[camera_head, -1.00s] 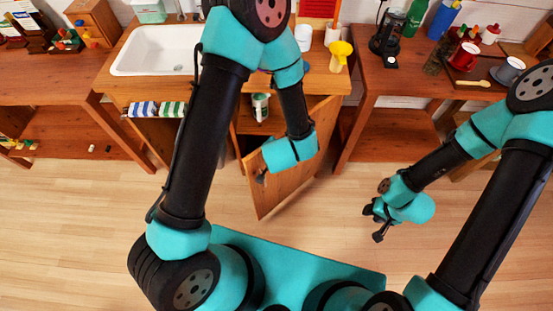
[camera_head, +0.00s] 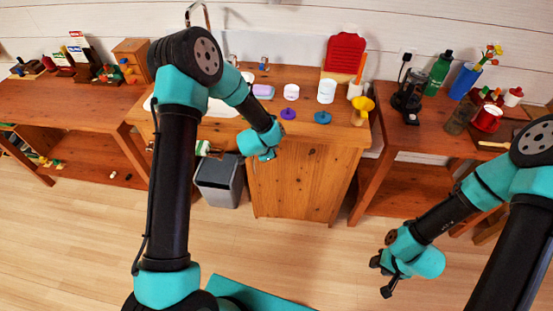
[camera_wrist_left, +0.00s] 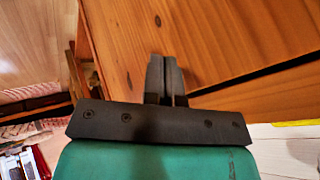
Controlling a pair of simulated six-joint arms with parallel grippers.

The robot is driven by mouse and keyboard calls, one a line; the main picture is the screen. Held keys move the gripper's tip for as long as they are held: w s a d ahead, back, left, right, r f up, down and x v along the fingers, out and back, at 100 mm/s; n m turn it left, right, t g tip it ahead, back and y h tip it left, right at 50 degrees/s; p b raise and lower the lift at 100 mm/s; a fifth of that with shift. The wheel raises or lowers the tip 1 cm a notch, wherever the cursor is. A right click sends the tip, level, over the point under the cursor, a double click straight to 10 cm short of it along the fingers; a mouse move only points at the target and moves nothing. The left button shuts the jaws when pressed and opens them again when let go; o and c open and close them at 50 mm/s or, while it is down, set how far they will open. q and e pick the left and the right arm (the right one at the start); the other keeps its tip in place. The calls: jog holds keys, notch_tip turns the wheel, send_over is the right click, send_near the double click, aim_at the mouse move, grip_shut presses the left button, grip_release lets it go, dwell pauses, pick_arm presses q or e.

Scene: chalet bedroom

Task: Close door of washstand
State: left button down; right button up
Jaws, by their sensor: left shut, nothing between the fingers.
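The washstand (camera_head: 372,133) stands at the back centre, with its wooden door (camera_head: 305,180) in the front right part. The door looks flush or nearly flush with the front; a small gap cannot be ruled out. My left gripper (camera_head: 268,156) is at the door's upper left in the head view. In the left wrist view the shut, empty fingers (camera_wrist_left: 166,75) are in front of the wooden front (camera_wrist_left: 225,40), touching or very close. A dark seam runs to their right. My right gripper (camera_head: 380,277) is open and empty, low on the right, away from the washstand.
A grey bin (camera_head: 219,181) stands in the opening left of the door. Cups, coloured lids and a yellow item (camera_head: 362,104) stand on the washstand top. Wooden tables flank it on both sides. The floor (camera_head: 330,255) in front is clear.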

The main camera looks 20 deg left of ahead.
pick_arm(q)
jog(key=shift+w+a, duration=0.15)
jog(key=shift+w, duration=0.25)
jog(key=shift+s, duration=0.15)
jog(key=s+f+v, duration=0.1)
jog(key=s+v, duration=0.1)
jog(key=v, duration=1)
jog(key=shift+f, duration=0.25)
jog(key=shift+a, duration=0.15)
jog(key=s+d+f+n+g+h, duration=0.1)
jog(key=s+d+f+n+g, duration=0.1)
jog(key=s+f+n, duration=0.5)
jog(key=s+d+f+n+g, duration=0.2)
jog(key=s+f+n+g, duration=0.2)
jog(key=s, duration=0.9)
notch_tip(320, 180, down, 6)
jog(key=n, duration=0.3)
jog(key=shift+s+r+h, duration=0.2)
jog(key=shift+h, duration=0.2)
